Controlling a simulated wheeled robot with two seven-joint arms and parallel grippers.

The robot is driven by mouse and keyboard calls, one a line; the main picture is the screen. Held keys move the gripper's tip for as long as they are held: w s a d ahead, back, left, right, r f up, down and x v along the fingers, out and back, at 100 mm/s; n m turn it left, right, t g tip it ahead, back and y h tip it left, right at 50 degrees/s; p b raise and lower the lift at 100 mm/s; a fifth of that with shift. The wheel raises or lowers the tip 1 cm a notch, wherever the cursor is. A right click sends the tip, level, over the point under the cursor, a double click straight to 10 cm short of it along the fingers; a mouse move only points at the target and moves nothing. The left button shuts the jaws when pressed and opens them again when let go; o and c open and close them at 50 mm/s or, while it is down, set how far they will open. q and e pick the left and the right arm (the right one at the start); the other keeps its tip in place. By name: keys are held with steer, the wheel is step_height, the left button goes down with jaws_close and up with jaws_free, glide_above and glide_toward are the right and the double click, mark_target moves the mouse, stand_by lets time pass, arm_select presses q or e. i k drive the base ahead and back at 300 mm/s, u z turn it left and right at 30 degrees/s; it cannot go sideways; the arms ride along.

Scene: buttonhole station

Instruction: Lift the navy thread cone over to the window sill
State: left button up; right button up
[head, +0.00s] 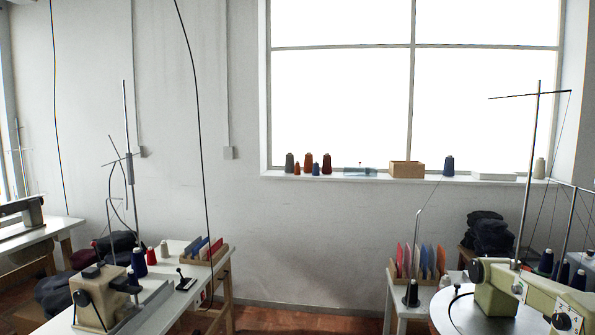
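A navy thread cone (139,263) stands upright on the left work table (182,247), beside a red cone (151,257). More dark navy cones stand at the far right by the other machine, one of them here (546,261). A blue cone (449,166) stands on the window sill (380,179), with a smaller blue one (316,169) further left. The frame does not show which navy cone the task means. Neither of my grippers is in view.
The sill also holds several other cones, a cardboard box (407,169) and a flat white item (495,176); gaps lie between them. A sewing machine (97,292), thread stand (126,140) and hanging cable (198,110) are near the left table. Open floor lies between the tables.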

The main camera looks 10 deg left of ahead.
mark_target(133, 279)
steer(key=u, duration=0.4)
steer(key=i, duration=3.6)
steer(key=u, duration=2.45)
